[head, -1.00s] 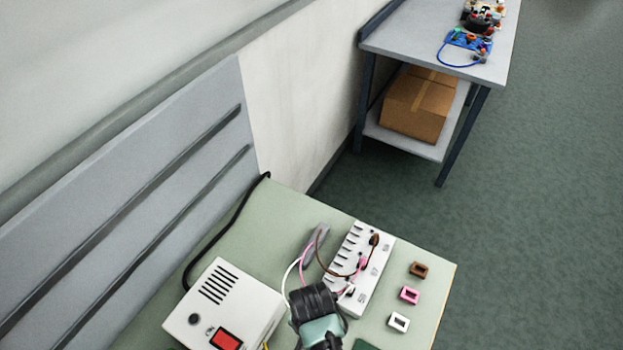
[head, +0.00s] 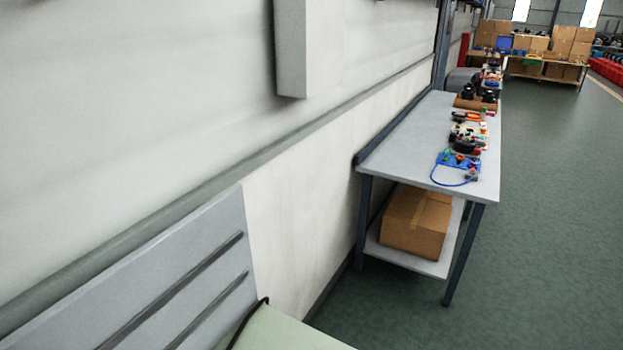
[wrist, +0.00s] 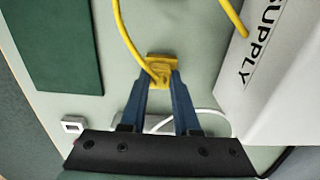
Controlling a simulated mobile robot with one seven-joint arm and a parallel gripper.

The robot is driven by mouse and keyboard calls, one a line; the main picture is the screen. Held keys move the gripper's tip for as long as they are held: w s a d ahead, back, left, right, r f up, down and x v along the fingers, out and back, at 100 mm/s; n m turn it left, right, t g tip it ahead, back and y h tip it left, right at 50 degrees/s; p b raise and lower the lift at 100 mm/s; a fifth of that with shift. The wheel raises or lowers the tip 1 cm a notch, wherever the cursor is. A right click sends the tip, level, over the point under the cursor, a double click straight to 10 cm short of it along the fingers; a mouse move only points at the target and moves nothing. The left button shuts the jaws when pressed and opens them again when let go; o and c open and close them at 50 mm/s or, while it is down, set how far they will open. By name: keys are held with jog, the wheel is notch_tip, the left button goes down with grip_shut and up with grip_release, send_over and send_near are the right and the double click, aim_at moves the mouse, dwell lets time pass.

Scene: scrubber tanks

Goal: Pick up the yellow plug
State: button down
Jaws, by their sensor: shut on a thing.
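The yellow plug (wrist: 160,69) is in the wrist view, at the tips of my gripper's blue fingers. A yellow cable runs from it toward the top of the view. My gripper (wrist: 161,80) is shut on the plug, one finger on each side of it, over the pale green table top. How far the plug is above the table I cannot tell. The head view now shows neither the plug nor my gripper.
A white box marked SUPPLY (wrist: 265,75) is at the right in the wrist view. A dark green panel (wrist: 55,45) lies at the left, a small white socket piece (wrist: 72,125) below it. In the head view, a grey bench (head: 410,150) carries several small devices.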

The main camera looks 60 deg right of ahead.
jog(key=shift+r, duration=0.1)
notch_tip(320, 180, up, 10)
dwell(0.5)
jog(key=a+f+p, duration=0.2)
jog(key=a+p, duration=0.1)
jog(key=a, duration=0.9)
jog(key=shift+s+f+p, duration=0.2)
jog(key=shift+s+p, duration=0.15)
jog(key=shift+s, duration=0.1)
jog(key=shift+r+p, duration=0.2)
jog(key=shift+p, duration=0.35)
jog(key=shift+f, duration=0.2)
jog(key=shift+f, duration=0.1)
